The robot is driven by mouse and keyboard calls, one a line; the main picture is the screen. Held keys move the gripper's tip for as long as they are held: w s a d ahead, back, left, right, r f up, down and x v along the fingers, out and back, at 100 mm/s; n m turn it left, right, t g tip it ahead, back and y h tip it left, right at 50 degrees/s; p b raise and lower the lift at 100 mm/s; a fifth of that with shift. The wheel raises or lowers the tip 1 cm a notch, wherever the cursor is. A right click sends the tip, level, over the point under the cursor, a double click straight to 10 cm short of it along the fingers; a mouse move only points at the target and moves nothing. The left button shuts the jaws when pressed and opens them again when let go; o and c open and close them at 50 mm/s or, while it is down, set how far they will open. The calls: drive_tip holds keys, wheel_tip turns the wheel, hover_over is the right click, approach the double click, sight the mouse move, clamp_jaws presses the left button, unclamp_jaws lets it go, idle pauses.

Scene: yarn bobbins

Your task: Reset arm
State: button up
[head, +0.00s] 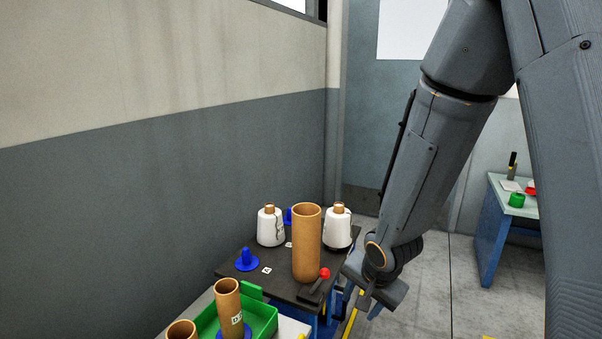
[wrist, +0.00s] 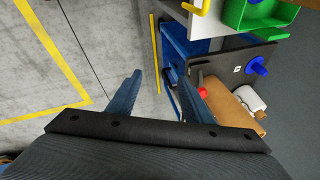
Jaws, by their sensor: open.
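My gripper (head: 362,302) hangs beside the right edge of the dark table (head: 228,270), pointing down. The arm is bent down from the upper right of the head view. A tall brown tube (head: 307,245) stands on the dark table, close to the left of my gripper. A red-knobbed lever (head: 324,273) is between the tube and my gripper; its knob also shows in the wrist view (wrist: 202,92).
White yarn bobbins stand at the back left (head: 270,227) and back right (head: 338,228) of the dark table. A blue peg (head: 246,260) is empty. A green bin (head: 262,319) and cardboard tubes (head: 229,306) are in front. Floor (head: 440,275) to the right is clear.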

drive_tip(key=s+d+r+n+g, duration=0.2)
drive_tip(key=s+r+n, duration=0.1)
drive_tip(key=s, duration=0.4)
drive_tip(key=s+d+r+n+g, duration=0.2)
drive_tip(key=s+d+r+n, duration=0.1)
drive_tip(key=s+n, duration=0.2)
drive_tip(key=s, duration=0.2)
drive_tip(key=shift+s+d+r+h, duration=0.2)
drive_tip(key=shift+s+r+h, duration=0.1)
drive_tip(key=shift+r+h, duration=0.1)
